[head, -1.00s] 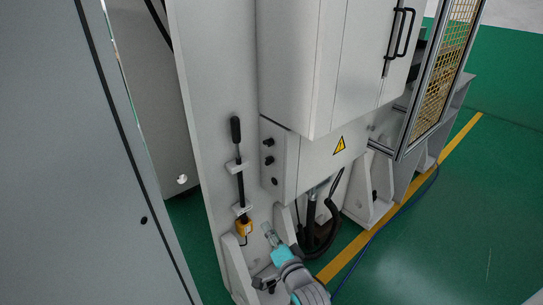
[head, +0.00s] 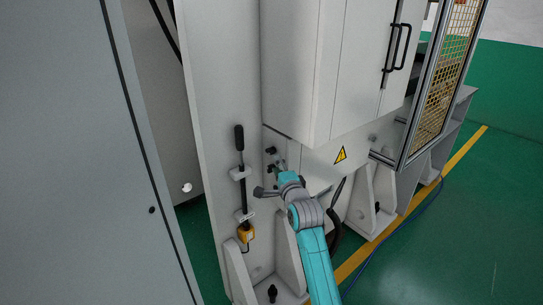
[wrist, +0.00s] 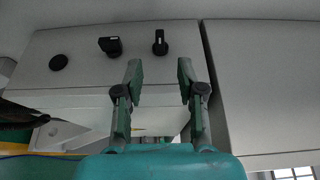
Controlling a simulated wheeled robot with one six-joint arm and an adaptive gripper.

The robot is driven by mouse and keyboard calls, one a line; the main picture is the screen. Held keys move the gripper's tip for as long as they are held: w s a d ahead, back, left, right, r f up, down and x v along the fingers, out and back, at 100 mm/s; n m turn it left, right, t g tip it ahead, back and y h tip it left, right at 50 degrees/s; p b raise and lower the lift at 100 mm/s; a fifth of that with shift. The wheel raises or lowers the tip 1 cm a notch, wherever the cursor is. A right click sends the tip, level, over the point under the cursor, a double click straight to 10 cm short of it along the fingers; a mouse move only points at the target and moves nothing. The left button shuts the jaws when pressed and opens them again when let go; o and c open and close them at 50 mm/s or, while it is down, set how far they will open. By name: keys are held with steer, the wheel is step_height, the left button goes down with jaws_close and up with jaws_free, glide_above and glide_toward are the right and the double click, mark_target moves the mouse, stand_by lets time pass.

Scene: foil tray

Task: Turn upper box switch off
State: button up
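The grey control box (head: 322,167) has black rotary switches on its narrow left side in the head view. The upper switch (head: 270,151) shows just above my gripper (head: 279,165), and the second switch (head: 270,168) is beside it. In the wrist view the box face (wrist: 85,80) carries the upper switch (wrist: 160,42) at right, its handle upright in the picture. The other switch (wrist: 110,46) is left of it. My gripper (wrist: 160,68) is open and empty; its fingertips lie either side of the upper switch's line, apart from it in the picture.
A round black button (wrist: 59,62) is at the left of the box face. A black-handled lever (head: 239,140) and a yellow device (head: 245,233) stand left of my arm. The large cabinet (head: 300,70) overhangs the box. Green floor (head: 440,240) is open at right.

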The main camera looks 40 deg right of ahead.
mark_target(271, 154)
steer(key=x, duration=0.7)
steer(key=shift+w, duration=0.35)
steer(key=shift+d, duration=0.1)
jaws_close()
